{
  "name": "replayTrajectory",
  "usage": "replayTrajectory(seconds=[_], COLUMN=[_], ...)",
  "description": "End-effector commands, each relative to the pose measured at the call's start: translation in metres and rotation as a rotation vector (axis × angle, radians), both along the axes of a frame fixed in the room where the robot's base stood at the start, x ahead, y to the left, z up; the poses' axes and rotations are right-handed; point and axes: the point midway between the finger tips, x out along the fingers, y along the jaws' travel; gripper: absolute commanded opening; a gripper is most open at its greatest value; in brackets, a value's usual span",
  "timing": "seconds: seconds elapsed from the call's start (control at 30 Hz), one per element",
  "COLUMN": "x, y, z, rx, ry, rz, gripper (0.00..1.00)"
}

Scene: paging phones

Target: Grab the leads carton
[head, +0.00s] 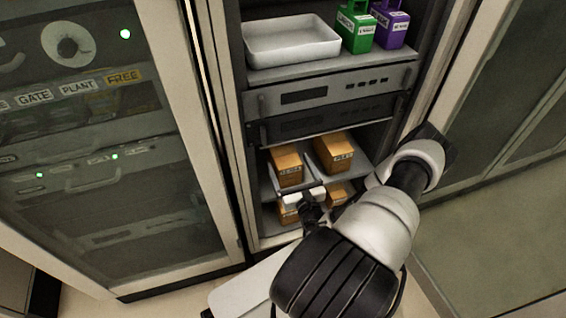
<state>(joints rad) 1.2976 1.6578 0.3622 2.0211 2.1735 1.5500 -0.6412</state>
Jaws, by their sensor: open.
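Several orange-brown cartons stand on the two lower shelves of the open rack. On the upper of these shelves are a left carton (287,165) and a right carton (333,153), each with a small label. On the shelf below, a left carton (288,213) and a right carton (338,193) are partly hidden by my arm and gripper. The labels are too small to read surely, so I cannot tell which is the leads carton. My gripper (302,194) is open at the front of the lower shelves, close to the lower left carton. Whether it touches anything is unclear.
Above are rack units (330,95), a white tray (292,42), a green labelled box (355,27) and a purple one (391,25). The rack's side posts flank the opening. A glass-doored cabinet (100,190) stands at left, another cabinet (520,90) at right.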

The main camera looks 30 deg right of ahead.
Motion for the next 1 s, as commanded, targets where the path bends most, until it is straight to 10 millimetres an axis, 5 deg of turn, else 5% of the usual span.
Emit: replayTrajectory(seconds=[0.6,0.87,1.0], x=[0.067,0.071,0.071], y=[-0.018,-0.019,-0.019], z=[-0.004,-0.002,-0.002], rx=[-0.002,-0.001,-0.001], ry=[-0.001,-0.001,-0.001], rz=[0.001,0.001,0.001], gripper=[0.88,0.88,0.7])
